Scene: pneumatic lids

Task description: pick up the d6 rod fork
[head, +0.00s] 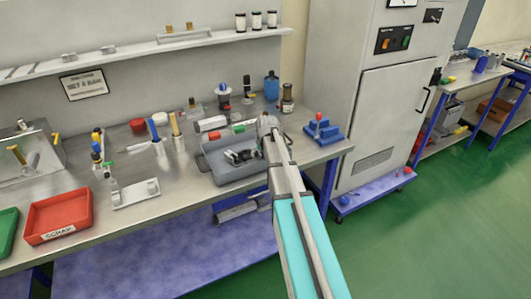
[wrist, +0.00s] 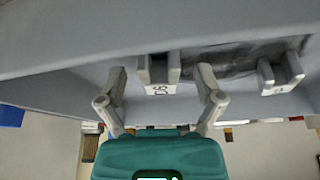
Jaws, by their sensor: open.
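In the wrist view a grey rod fork (wrist: 157,88) with two upright prongs sits in a grey bin (wrist: 60,85). It carries a white label that seems to be upside down; I cannot read it surely as D6. My gripper (wrist: 161,72) is open, with one finger on each side of this fork and a gap to both. A second grey labelled fork (wrist: 281,77) stands to the right, outside the fingers. In the head view my gripper (head: 240,156) is at the grey bin (head: 228,178) on the bench, and the forks in it are hard to tell apart.
The bin's walls stand close around my gripper. A blue block fixture (head: 323,131) stands right of the bin. A white holder (head: 135,194) and a red tray (head: 60,214) lie to the left. Several bottles and cylinders stand behind the bin.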

